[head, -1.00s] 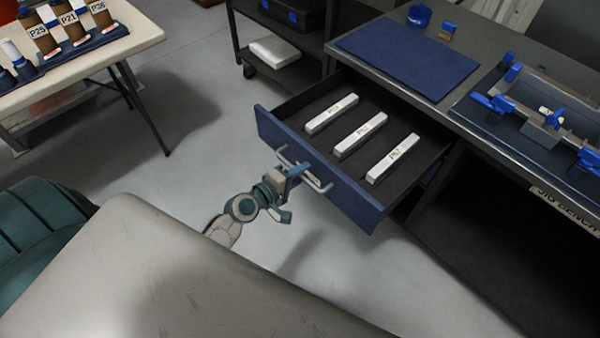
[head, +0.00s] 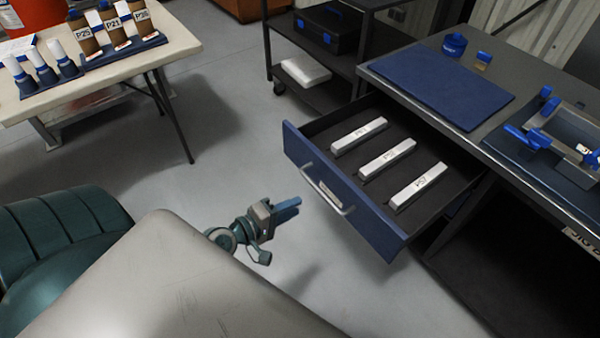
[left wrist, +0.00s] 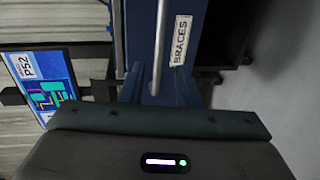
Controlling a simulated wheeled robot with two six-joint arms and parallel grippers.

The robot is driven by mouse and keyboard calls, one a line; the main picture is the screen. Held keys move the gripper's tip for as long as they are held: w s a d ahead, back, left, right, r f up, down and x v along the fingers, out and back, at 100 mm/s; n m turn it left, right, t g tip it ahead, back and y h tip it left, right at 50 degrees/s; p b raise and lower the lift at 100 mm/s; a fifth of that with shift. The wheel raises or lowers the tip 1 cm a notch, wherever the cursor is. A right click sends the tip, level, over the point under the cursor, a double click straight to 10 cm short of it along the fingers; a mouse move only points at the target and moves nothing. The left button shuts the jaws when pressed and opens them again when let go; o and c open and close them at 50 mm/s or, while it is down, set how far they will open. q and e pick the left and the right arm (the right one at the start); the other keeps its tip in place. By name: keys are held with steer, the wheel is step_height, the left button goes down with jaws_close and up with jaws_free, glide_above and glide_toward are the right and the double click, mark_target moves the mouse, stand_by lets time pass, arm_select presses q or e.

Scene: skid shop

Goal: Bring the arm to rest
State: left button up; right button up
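My left gripper (head: 287,208) is clear of the drawer handle (head: 328,190), a short way to its left over the floor. In the left wrist view, the two blue fingers of my left gripper (left wrist: 157,88) stand apart with nothing held between them. The handle (left wrist: 161,40) shows ahead of them. The blue-fronted drawer (head: 355,208) stands pulled out of the bench, with three white labelled bars lying in it. Its front bears a "BRACES" label (left wrist: 180,38). My right gripper is not in view.
A pale table (head: 110,72) with labelled parts in blue racks stands at upper left. The grey bench has a blue mat (head: 435,88) and a blue fixture (head: 560,140). A dark cart (head: 318,58) stands behind. Grey floor is open between table and drawer.

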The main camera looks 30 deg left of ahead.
arm_select(q)
steer(key=shift+s, duration=0.15)
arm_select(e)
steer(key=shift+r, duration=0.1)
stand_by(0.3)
arm_select(q)
steer(key=s+a+f+m+g+y+p, duration=0.1)
steer(key=s+a+f+m+g+y, duration=0.15)
steer(key=f, duration=1.05)
steer(key=s+a+f+m+g+y+p, duration=0.1)
steer(key=s+a+f+m+g+y, duration=0.2)
steer(key=f, duration=0.9)
steer(key=s+d+f+m+g+p, duration=0.1)
steer(key=s+f+m+g, duration=0.6)
steer(key=s+f, duration=1.1)
steer(key=shift+s+d+m+g+y+p, duration=0.4)
steer(key=shift+s+d+m, duration=0.45)
steer(key=shift+s, duration=0.4)
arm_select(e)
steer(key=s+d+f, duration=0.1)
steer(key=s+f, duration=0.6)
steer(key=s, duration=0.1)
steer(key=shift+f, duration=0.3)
